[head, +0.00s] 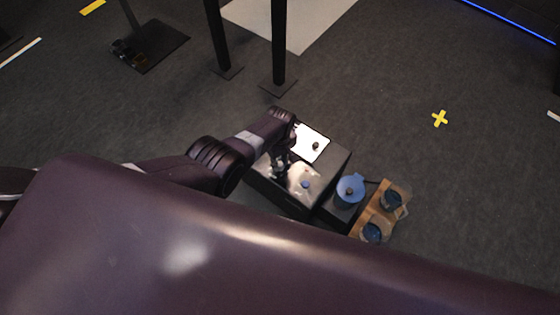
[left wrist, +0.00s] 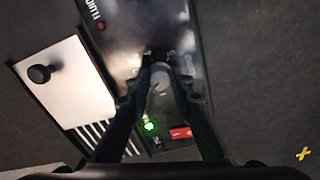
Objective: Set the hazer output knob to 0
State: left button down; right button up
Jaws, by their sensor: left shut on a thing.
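The hazer (head: 292,200) is a dark box with a shiny top on the floor, right of my left arm. In the left wrist view, its panel (left wrist: 140,25) carries a round grey knob (left wrist: 160,80), which I take for the hazer output knob. My left gripper (head: 281,170) is over the box. In the left wrist view, its fingers (left wrist: 162,68) are shut on the knob from both sides. The knob's scale and pointer cannot be read. A green light (left wrist: 150,126), a red switch (left wrist: 181,133) and a red light (left wrist: 101,26) by "FLUID" show there.
A white plate with a black knob (head: 315,146) is close beside the gripper. A blue lidded container (head: 350,189) and a wooden holder with dark cups (head: 360,226) stand to the right. Black posts (head: 279,45) rise behind. Open floor lies at the far right.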

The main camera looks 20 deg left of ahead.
pick_arm(q)
jog(key=n, duration=0.3)
jog(key=shift+n, duration=0.4)
jog(key=n, duration=1)
jog(key=shift+a+n, duration=0.1)
jog(key=shift+n, duration=0.3)
jog(key=n, duration=0.2)
jog(key=shift+n+b, duration=0.3)
jog(key=shift+b, duration=0.1)
jog(key=n, duration=0.2)
jog(key=shift+n, duration=0.8)
pick_arm(e)
jog(key=r, duration=0.2)
jog(key=w+r, duration=0.1)
jog(key=r, duration=0.1)
jog(key=shift+w+r, duration=0.1)
jog(key=shift+r, duration=0.1)
pick_arm(q)
jog(key=shift+b, duration=0.3)
